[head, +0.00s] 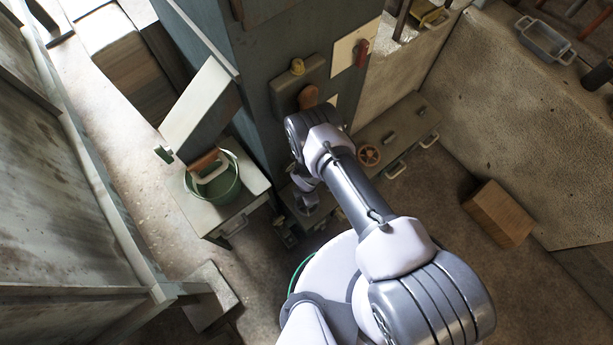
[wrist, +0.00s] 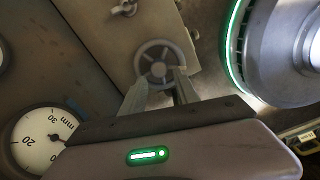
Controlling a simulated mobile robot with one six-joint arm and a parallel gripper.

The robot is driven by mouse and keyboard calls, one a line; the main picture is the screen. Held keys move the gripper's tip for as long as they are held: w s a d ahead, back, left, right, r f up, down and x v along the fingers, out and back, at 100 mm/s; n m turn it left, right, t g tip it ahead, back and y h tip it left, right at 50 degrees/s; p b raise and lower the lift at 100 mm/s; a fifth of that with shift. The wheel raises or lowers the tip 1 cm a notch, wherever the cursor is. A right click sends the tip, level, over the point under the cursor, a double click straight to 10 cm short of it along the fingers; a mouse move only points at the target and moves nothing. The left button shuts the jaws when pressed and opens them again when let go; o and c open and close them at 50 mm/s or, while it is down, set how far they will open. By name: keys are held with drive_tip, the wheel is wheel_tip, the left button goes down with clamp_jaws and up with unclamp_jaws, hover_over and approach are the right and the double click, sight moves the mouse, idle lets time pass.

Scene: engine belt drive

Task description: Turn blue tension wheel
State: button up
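In the wrist view a small grey spoked handwheel (wrist: 158,62) sits on a worn beige-grey plate; no clear blue shows on it. My gripper (wrist: 165,78) is in front of its lower part, with its two fingers apart and the tips overlapping the lower rim. I cannot tell whether they touch it. In the head view my arm hides most of this area, and the gripper's fingers cannot be made out. A reddish-brown spoked wheel (head: 368,155) shows there on a grey box, right of my arm.
A round dial marked in mm (wrist: 42,140) is at lower left in the wrist view, and a small wing-shaped knob (wrist: 124,8) is above. A green bucket (head: 213,180) stands on a bench at left. A cardboard box (head: 499,214) lies on the floor at right.

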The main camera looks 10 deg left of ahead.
wheel_tip(320, 180, down, 5)
drive_tip(key=b, duration=0.2)
drive_tip(key=shift+b, duration=0.4)
drive_tip(key=shift+r, duration=0.1)
clamp_jaws()
